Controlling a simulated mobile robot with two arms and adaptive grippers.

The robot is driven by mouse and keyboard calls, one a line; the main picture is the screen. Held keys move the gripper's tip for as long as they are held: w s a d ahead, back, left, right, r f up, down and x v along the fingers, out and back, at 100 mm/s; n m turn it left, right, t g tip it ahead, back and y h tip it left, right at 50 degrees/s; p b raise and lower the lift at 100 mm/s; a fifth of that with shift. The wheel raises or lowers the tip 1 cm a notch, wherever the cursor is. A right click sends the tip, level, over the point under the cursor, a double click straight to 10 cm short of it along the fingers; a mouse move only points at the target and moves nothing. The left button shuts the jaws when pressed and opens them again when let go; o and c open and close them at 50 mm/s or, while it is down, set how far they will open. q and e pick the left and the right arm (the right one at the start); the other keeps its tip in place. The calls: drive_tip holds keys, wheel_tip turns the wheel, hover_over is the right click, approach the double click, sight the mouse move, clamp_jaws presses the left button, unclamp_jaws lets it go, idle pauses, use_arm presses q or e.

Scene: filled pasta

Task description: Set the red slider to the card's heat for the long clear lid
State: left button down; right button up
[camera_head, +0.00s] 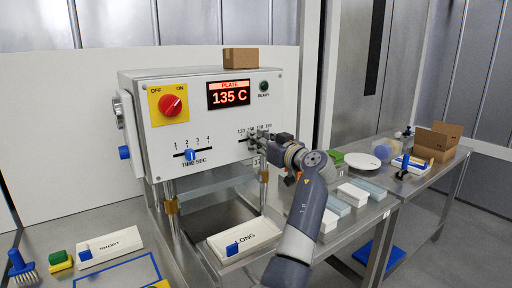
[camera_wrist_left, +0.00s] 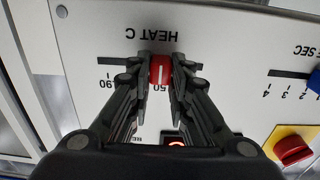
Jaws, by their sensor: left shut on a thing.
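My left gripper (camera_head: 262,138) is at the heat scale on the lower right of the machine's front panel (camera_head: 215,125). In the left wrist view, its fingers (camera_wrist_left: 160,75) are shut on the red slider (camera_wrist_left: 160,69), one on each side. The slider has a white mark and sits in the HEAT C slot. The label beside it is partly covered; "50" shows. A label ending in "90" shows farther left in that upside-down view. The plate display (camera_head: 229,94) reads 135 C. The gripper hides the slider in the head view. I cannot make out the card or a clear lid.
A red OFF/ON knob (camera_head: 171,105) and a blue time slider (camera_head: 190,155) are left of the gripper. A white LONG piece (camera_head: 259,233) lies below, a SHORT one (camera_head: 121,239) at lower left.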

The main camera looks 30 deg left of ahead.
use_arm(q)
drive_tip(key=shift+s+a, duration=0.1)
drive_tip(key=c, duration=1.8)
unclamp_jaws()
drive_tip(key=shift+s+a, duration=0.1)
drive_tip(key=shift+s, duration=0.05)
drive_tip(key=o, duration=0.3)
drive_tip(key=v, duration=1.2)
use_arm(e)
drive_tip(key=shift+s+d+r, duration=0.1)
use_arm(q)
drive_tip(key=shift+f, duration=0.15)
